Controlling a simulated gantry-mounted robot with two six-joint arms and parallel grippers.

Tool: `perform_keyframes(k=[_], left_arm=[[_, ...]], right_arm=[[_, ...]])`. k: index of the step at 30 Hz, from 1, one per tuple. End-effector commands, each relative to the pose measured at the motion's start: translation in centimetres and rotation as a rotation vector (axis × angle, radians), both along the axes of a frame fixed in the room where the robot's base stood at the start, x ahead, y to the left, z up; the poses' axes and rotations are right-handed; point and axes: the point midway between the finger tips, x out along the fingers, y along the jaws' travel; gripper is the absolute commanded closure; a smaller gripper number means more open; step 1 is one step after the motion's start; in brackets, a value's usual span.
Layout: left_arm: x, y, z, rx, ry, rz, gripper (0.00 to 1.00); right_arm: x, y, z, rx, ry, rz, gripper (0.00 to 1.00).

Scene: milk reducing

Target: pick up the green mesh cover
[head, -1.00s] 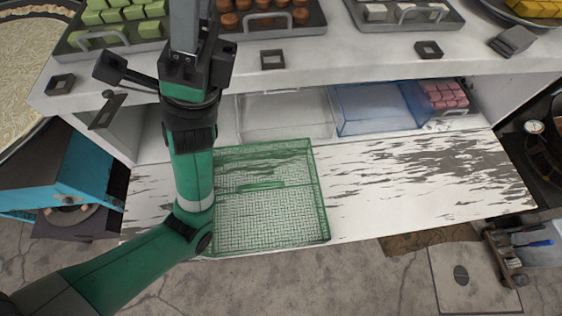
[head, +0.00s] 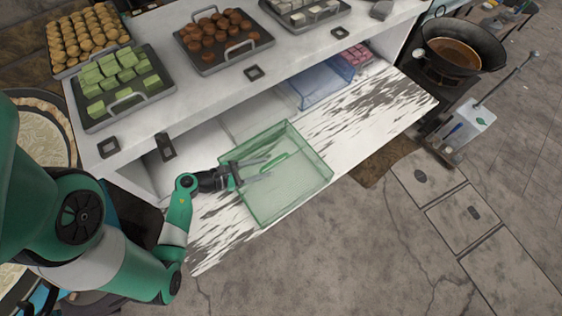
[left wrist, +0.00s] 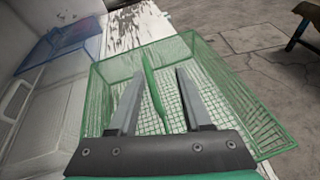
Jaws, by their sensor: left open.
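The green mesh cover (head: 290,205) sits on the lower white shelf board, a see-through box shape with a green handle bar (head: 273,163) on top. It also fills the middle of the left wrist view (left wrist: 235,105). My left gripper (head: 267,168) is open over the cover's top, its two fingers pointing along the handle. In the left wrist view the handle (left wrist: 152,85) lies between the open fingers (left wrist: 157,88). I cannot tell whether the fingers touch the cover. My right gripper is not in view.
A blue transparent cover (head: 325,85) stands farther along the shelf, near pink blocks (head: 357,55). A clear cover (head: 250,118) is behind the green one. The counter above holds trays of green blocks (head: 122,75) and brown sweets (head: 218,38). The worn board (head: 365,105) is free to the right.

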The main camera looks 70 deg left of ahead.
Motion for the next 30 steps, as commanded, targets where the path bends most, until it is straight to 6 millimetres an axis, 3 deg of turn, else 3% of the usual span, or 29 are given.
perform_keyframes(k=[1,6,14,20,30], left_arm=[[-1.1,-0.1,0.4,-0.031,0.012,0.042,0.51],[-3.9,-0.4,0.4,-0.105,0.035,0.154,0.51],[-5.5,0.5,0.9,-0.131,0.037,0.244,0.51],[-4.5,0.7,0.4,-0.128,0.037,0.235,0.51],[-0.1,1.7,-1.5,-0.127,0.036,0.235,0.51]], right_arm=[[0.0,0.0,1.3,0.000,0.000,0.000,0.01],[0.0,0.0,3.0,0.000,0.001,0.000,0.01],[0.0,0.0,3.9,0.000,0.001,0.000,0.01],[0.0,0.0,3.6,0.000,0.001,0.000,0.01],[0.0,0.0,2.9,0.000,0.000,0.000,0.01]])
